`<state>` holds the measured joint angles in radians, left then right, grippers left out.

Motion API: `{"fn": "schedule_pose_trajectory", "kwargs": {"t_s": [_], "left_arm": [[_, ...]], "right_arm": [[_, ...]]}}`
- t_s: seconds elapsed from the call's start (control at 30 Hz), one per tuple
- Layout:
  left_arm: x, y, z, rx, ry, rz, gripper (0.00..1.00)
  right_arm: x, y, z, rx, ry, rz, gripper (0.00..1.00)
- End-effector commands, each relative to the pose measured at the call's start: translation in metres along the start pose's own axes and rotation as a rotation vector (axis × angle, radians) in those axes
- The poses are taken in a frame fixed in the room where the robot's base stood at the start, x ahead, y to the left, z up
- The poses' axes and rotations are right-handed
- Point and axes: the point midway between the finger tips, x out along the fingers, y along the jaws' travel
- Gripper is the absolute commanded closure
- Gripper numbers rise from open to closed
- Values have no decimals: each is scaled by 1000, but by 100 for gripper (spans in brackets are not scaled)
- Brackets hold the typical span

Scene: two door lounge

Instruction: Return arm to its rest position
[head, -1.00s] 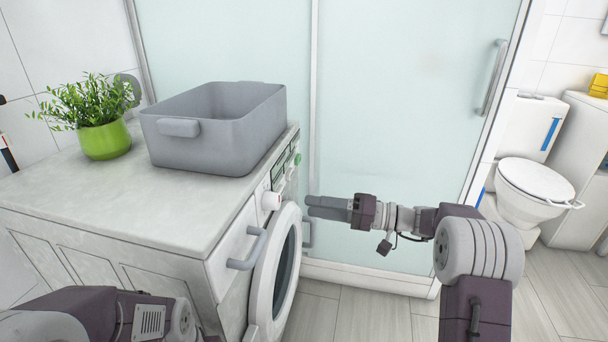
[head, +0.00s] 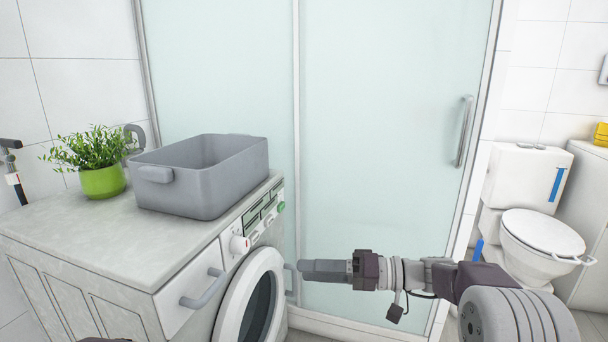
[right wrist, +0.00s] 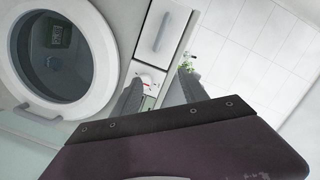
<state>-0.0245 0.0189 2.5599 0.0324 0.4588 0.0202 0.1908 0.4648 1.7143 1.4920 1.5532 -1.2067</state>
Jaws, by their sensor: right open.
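My right gripper (head: 304,270) reaches in from the right in the head view, in front of the washing machine and the shower glass. It is open with nothing between its fingers. In the right wrist view, its two grey fingers (right wrist: 158,90) stand apart, pointing toward the machine's front. The washing machine door (head: 250,302) is round, with a white rim and dark glass; it fills the left of the right wrist view (right wrist: 52,58). A grey handle (head: 291,284) shows beside the fingertips; I cannot tell if they touch. My left gripper is out of view.
A grey basket (head: 205,185) and a green potted plant (head: 103,181) stand on the machine's top (head: 90,235). A closed drawer with a grey handle (head: 203,288) is at its front. The shower glass (head: 380,150) is behind. A toilet (head: 540,240) stands at the right.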

Motion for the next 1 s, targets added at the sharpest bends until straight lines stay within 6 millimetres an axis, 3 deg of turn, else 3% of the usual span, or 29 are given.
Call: {"fn": "schedule_pose_trajectory", "kwargs": {"t_s": [0.07,0.2,0.33,0.5,0.6,0.73,0.83,0.87,0.9,1.0], "left_arm": [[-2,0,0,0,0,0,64],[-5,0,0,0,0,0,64],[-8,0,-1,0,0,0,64],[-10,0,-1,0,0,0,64],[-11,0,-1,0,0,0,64],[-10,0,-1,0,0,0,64],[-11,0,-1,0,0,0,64],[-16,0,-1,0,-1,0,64],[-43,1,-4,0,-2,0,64],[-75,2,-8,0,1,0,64]], "right_arm": [[10,-7,25,13,-80,37,49],[18,-1,87,90,-253,173,49],[4,16,158,184,-431,377,49],[-58,53,251,274,-636,774,49],[-104,75,284,280,-686,1008,49],[-156,104,302,261,-651,1270,49],[-168,124,280,262,-484,1391,49],[-167,120,276,305,-439,1405,49],[-169,97,261,300,-448,1402,49],[-172,71,244,300,-451,1401,49]]}}
